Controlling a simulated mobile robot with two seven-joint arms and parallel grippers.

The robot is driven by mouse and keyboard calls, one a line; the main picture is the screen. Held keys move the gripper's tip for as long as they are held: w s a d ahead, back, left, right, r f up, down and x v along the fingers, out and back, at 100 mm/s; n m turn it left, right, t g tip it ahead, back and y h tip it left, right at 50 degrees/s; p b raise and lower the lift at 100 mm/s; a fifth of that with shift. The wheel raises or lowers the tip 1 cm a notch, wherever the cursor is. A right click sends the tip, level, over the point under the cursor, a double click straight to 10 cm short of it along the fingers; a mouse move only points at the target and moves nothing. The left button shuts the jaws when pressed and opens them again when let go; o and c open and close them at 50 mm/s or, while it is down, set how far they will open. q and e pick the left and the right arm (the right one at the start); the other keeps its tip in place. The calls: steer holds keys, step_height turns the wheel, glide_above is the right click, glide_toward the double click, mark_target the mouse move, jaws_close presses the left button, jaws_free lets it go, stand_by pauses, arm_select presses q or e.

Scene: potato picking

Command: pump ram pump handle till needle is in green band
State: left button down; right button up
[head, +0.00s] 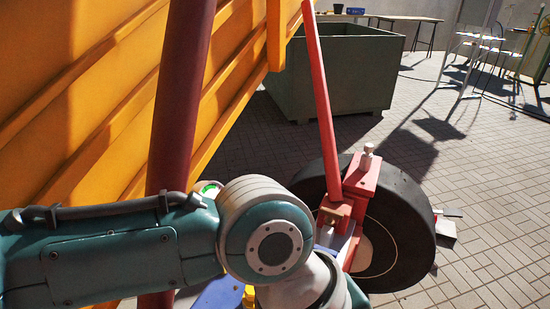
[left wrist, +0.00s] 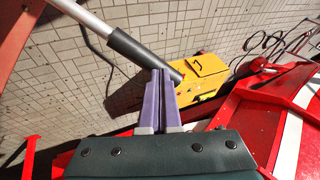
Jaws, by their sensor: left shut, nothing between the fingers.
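In the left wrist view a grey rod with a dark sleeve (left wrist: 135,48), which looks like the pump handle, slants down from the upper left. My left gripper (left wrist: 160,72) has two purple fingers shut together with nothing between them. Their tips show beside the lower end of the dark sleeve; I cannot tell whether they touch it. In the head view my left arm comes in from the left and its gripper is hidden. A small round green-and-white thing (head: 210,188), perhaps the gauge, peeks out behind the arm. Its needle cannot be read. My right gripper is not in view.
A yellow box (left wrist: 205,72) stands near the fingertips, beside red machinery (left wrist: 255,115). The head view shows a yellow-orange ribbed body (head: 90,100), a dark red post (head: 180,100), a black wheel (head: 405,230) and a green bin (head: 340,70). Paving at right is mostly clear.

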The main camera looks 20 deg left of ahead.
arm_select(q)
steer(key=shift+d+f+b, duration=0.25)
steer(key=shift+f+b, duration=0.4)
steer(key=shift+f, duration=0.05)
steer(key=shift+d+f+b, duration=0.3)
steer(key=shift+f+b, duration=0.3)
steer(key=shift+b, duration=0.05)
steer(key=shift+s+f, duration=0.1)
steer(key=shift+f, duration=0.05)
steer(key=shift+d+f+b, duration=0.2)
steer(key=shift+f+b, duration=0.3)
steer(key=shift+b, duration=0.2)
steer(key=shift+f, duration=0.15)
steer(key=shift+d+f+b, duration=0.15)
steer(key=shift+f+b, duration=0.4)
steer(key=shift+b, duration=0.15)
